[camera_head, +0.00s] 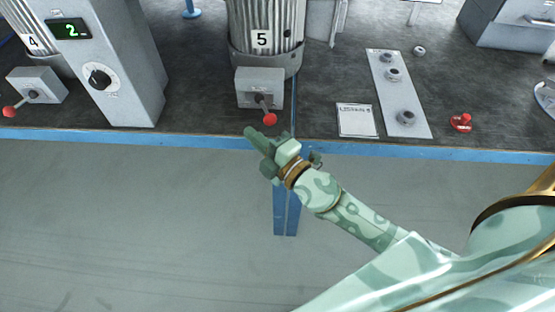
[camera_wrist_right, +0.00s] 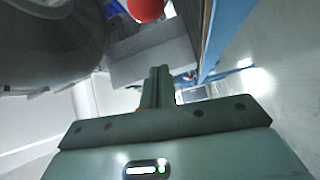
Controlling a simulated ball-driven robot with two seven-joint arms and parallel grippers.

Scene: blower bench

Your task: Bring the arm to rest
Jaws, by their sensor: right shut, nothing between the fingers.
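My right gripper (camera_head: 256,139) is at the bench's front edge, just below the red-knobbed lever (camera_head: 267,112) on the grey box in front of blower 5 (camera_head: 265,40). Its fingers are together with nothing between them. In the right wrist view, the shut fingers (camera_wrist_right: 158,88) point towards the grey box, and the red knob (camera_wrist_right: 146,9) shows at the top, apart from the fingertips. My right arm reaches in from the lower right of the head view. My left gripper does not show.
Blower 4's lever box (camera_head: 38,86) and a grey cabinet with a dial and a display reading 2 (camera_head: 112,60) stand left. Right are a paper label (camera_head: 357,120), a plate with several round knobs (camera_head: 400,95) and a red button (camera_head: 461,122). The floor before the blue edge is clear.

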